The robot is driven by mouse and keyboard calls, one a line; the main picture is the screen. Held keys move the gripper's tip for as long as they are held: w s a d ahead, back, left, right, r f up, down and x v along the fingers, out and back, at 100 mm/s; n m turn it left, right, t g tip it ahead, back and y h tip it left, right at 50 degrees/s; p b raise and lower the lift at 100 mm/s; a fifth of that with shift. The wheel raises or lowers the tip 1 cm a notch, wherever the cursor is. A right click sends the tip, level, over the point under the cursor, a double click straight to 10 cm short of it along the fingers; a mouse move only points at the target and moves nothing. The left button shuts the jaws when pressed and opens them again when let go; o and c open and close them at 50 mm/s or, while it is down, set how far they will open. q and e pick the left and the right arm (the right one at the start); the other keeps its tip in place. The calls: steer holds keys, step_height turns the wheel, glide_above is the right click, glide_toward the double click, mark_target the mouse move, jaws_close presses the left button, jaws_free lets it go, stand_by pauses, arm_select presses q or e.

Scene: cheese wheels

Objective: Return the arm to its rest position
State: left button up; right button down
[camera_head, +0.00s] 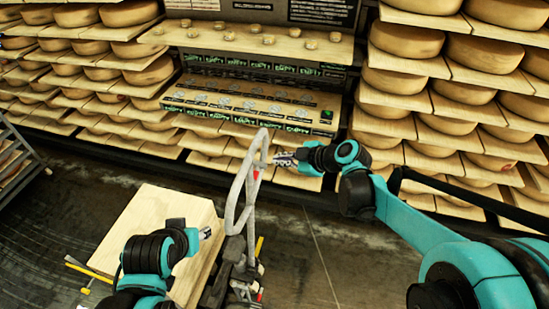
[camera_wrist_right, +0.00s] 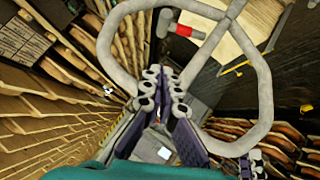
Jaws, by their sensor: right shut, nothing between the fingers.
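My right arm (camera_head: 410,220) is teal and black and reaches in from the right. Its gripper (camera_head: 284,158) points left, close to a grey looped tube (camera_head: 236,190); I cannot tell if they touch. In the right wrist view the gripper's fingers (camera_wrist_right: 166,95) are together and empty, with the grey tube (camera_wrist_right: 266,90) curving around beyond them. My left gripper (camera_head: 205,233) is low in the head view, above a pale wooden board; its fingers are too small to judge.
Shelves of cheese wheels (camera_head: 405,77) line the back on both sides. A central rack holds small pieces (camera_head: 262,39) and "EMPTY" labels (camera_head: 230,119). The wooden board (camera_head: 150,215) lies at lower left near yellow-handled tools (camera_head: 77,263). Dark floor (camera_head: 350,260) is open in the middle right.

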steer(key=shift+w+a+f, duration=0.1)
steer(key=shift+w, duration=0.05)
stand_by(0.3)
steer(key=s+d+f+m+h+b, duration=0.4)
steer(key=s+m, duration=0.4)
steer(key=s, duration=0.2)
steer(key=s+d+f+m+h+b, duration=0.4)
steer(key=s+d+f+m+b, duration=0.3)
steer(key=s, duration=0.4)
step_height(320, 180, down, 2)
steer(key=shift+d+f+m, duration=0.15)
steer(key=shift+d+m, duration=0.65)
steer(key=shift+d, duration=0.05)
